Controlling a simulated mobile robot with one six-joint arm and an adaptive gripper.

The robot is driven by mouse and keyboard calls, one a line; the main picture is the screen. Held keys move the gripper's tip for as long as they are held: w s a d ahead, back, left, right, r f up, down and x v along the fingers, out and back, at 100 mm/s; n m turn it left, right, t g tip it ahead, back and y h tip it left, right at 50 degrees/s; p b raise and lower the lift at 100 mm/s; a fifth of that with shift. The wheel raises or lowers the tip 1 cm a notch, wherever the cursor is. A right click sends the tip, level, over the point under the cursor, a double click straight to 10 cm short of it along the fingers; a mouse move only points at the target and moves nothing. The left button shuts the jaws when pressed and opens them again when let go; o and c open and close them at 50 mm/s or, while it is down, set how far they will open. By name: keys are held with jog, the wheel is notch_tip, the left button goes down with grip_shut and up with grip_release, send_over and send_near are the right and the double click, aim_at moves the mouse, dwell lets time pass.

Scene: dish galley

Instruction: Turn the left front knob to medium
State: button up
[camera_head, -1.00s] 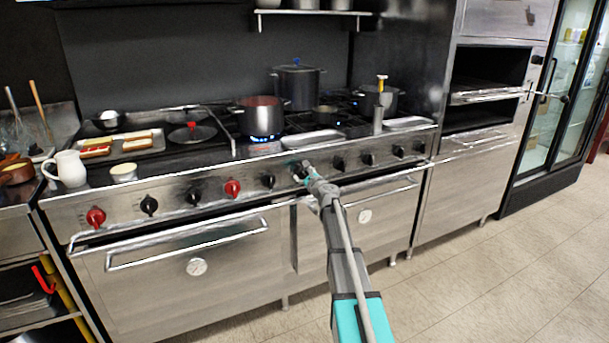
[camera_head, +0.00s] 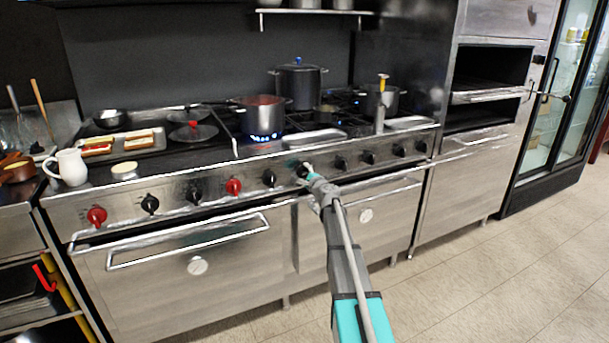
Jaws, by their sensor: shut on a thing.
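The steel range (camera_head: 215,190) has a row of knobs along its front panel, black ones and two red ones. My gripper (camera_head: 306,170) is at this panel, right of the middle, shut on a black knob (camera_head: 301,171). The gripper partly hides that knob, and its pointer cannot be read. A black knob (camera_head: 269,178) is just left of my gripper and another black knob (camera_head: 340,163) is to its right. Blue flames (camera_head: 263,137) burn under the pot (camera_head: 259,115) behind the panel, up and left of my gripper.
Oven door handles (camera_head: 190,240) stick out below the knobs. A white pitcher (camera_head: 70,167) and a small cup (camera_head: 124,171) stand at the left. A tall pot (camera_head: 298,86) and a right-hand pot (camera_head: 379,101) are on the range. The floor (camera_head: 470,285) at right is clear.

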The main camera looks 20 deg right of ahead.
jog(key=shift+w+d, duration=0.1)
jog(key=shift+w, duration=0.1)
jog(key=o, duration=1)
jog(key=shift+o, duration=0.2)
jog(key=shift+s, duration=0.2)
jog(key=s, duration=1.1)
jog(key=shift+s, duration=0.4)
